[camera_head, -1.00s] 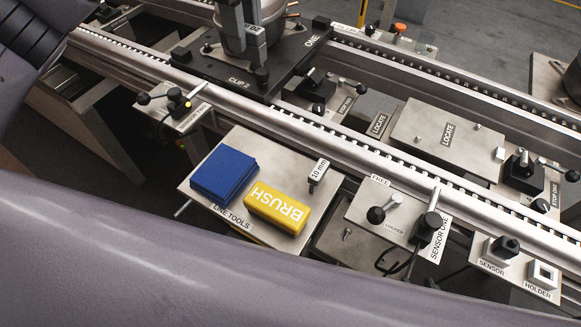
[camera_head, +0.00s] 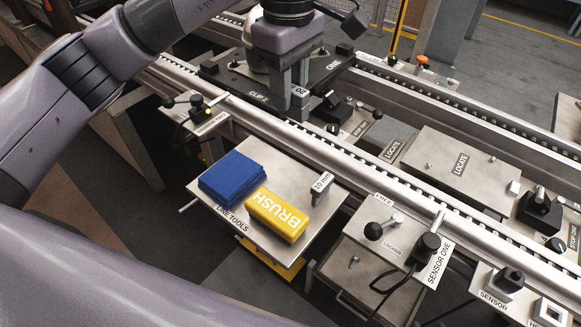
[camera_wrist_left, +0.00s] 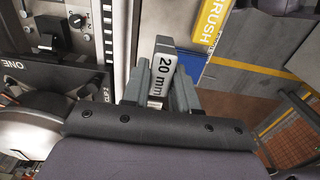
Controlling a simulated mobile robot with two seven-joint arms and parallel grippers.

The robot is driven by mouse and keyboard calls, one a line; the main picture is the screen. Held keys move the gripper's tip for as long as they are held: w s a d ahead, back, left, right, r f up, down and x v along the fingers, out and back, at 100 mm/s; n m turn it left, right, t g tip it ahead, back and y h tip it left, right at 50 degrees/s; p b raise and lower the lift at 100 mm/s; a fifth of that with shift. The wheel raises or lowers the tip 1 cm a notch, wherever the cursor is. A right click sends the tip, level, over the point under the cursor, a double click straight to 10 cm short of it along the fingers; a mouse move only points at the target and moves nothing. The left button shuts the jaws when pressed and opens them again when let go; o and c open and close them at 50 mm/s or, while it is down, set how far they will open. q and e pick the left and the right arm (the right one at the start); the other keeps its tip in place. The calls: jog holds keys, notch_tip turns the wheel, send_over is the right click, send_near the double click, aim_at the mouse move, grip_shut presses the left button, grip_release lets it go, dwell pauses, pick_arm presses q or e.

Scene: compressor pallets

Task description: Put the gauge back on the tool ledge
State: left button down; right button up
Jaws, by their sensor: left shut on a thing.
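My left gripper (camera_head: 290,108) is shut on a small grey gauge with a white label. The label reads "20 mm" on the gauge (camera_wrist_left: 163,72) in the left wrist view, where it stands between the two fingers. The tool ledge (camera_head: 219,214), labelled "LINE TOOLS", holds a blue cloth (camera_head: 232,178), a yellow brush (camera_head: 278,214) and a 10 mm gauge (camera_head: 321,188). My right gripper is not in view.
The conveyor rail (camera_head: 340,159) runs between pallet and ledge. The back of the ledge, left of the 10 mm gauge, is bare.

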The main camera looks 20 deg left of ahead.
pick_arm(q)
jog(key=shift+f, duration=8.2)
jog(key=shift+f, duration=0.2)
jog(key=c, duration=0.9)
grip_release()
jog(key=shift+r, duration=0.1)
